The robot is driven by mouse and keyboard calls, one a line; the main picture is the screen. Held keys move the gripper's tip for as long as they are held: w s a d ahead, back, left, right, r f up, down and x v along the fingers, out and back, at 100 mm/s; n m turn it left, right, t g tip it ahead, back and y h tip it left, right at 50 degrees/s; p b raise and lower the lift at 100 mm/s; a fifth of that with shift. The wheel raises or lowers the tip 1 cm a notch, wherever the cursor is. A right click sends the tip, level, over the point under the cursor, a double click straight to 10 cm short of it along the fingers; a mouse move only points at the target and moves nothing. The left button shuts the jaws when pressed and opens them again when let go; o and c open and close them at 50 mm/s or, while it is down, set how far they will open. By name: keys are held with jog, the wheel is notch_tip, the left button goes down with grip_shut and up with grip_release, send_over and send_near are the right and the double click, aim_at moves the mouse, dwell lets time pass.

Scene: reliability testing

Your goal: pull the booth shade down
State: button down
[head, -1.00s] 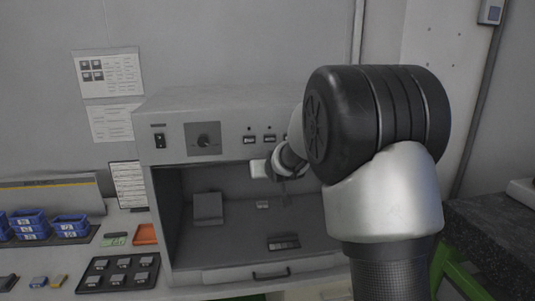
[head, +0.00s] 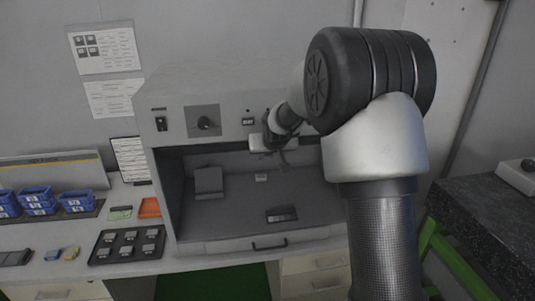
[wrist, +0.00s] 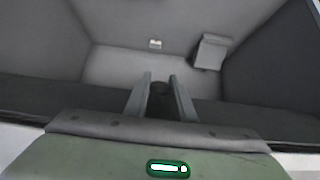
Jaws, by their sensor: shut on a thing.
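The booth (head: 230,110) is a grey cabinet with a wide front opening, and its inside is in plain view. My gripper (head: 284,158) is at the upper edge of this opening, right of its middle. In the wrist view my gripper (wrist: 160,88) has its two fingers close together on a small dark piece (wrist: 160,103). This piece lies by the dark band along the opening's edge, and I take it for the shade's pull. The shade itself cannot be made out clearly in either view.
A knob (head: 206,123) and switches line the booth's front panel. Below the opening is a drawer with a handle (head: 269,246). Blue bins (head: 40,203) and a dark tray (head: 126,246) stand on the left bench. A dark stone table (head: 485,220) stands at right.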

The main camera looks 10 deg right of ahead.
jog(key=c, duration=1.5)
grip_release()
jog(key=shift+c, duration=0.2)
jog(key=shift+r, duration=0.1)
jog(key=b+v, duration=0.1)
jog(key=v, duration=1.6)
jog(key=shift+s, duration=0.2)
